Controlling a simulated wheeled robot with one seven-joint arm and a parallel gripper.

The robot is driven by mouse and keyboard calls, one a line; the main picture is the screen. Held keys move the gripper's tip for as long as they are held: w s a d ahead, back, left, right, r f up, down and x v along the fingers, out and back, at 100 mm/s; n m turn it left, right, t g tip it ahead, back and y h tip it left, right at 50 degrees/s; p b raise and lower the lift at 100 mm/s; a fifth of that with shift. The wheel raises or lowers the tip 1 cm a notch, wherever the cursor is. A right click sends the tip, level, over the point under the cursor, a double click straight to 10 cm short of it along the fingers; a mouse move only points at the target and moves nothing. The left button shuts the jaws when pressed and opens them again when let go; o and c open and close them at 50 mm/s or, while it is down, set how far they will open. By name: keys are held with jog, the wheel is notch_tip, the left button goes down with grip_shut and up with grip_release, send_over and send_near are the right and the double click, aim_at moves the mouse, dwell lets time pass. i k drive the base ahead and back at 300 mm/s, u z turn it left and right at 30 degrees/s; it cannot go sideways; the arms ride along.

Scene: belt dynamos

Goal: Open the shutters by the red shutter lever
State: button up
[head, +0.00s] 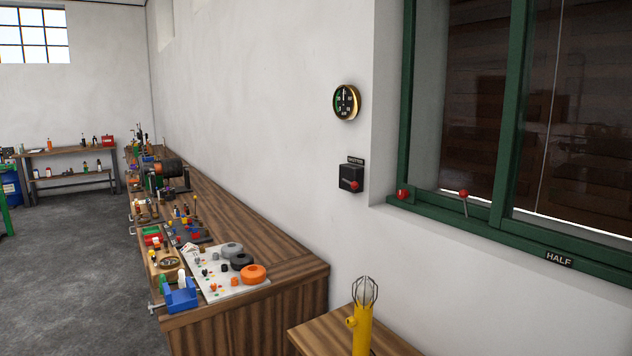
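A small black box (350,179) is fixed to the white wall left of the window, under a dark label (356,161) that seems to read SHUTTER. A red-knobbed lever (353,185) sits on its front, and its knob points to the right. The green-framed window (508,110) fills the right side, with dark brown surfaces behind the panes. I cannot tell for sure whether those are the shutters. My gripper is not in view.
Red knobs sit on the window frame, one at its corner (402,194) and one on a stem (463,194), near a HALF label (558,258). A round gauge (346,102) hangs above the box. A yellow caged lamp (362,328) stands below. The cluttered workbench (290,282) runs along the wall.

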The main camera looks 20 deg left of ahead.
aim_at(354, 184)
jog(key=u, duration=0.75)
jog(key=i, duration=0.9)
jog(key=u, duration=1)
